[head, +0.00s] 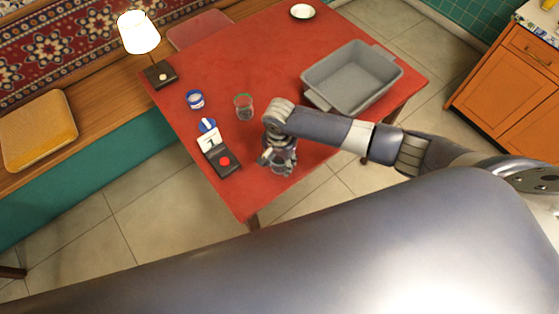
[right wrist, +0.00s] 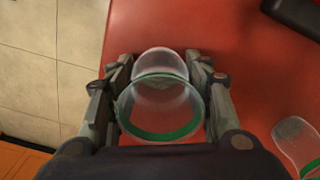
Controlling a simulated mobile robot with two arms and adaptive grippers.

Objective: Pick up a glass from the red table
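The red table (head: 209,68) stands in the middle of the head view. A clear glass with a green rim (right wrist: 160,112) stands between the two fingers of my right gripper (right wrist: 160,68). In the head view this glass (head: 283,168) is partly hidden by the right gripper (head: 279,157), near the table's front edge. The fingers are apart, one on each side and very close to it; firm contact does not show. A second green-rimmed glass (head: 244,106) stands farther back; it also shows at the right wrist view's lower right (right wrist: 298,146). My left gripper is not in view.
A grey bin (head: 352,78) stands on the table's right. A black device with a red button (head: 224,161), a blue-white cup (head: 195,99) and a lamp (head: 139,34) are to the left. A small dish (head: 302,11) lies at the back.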

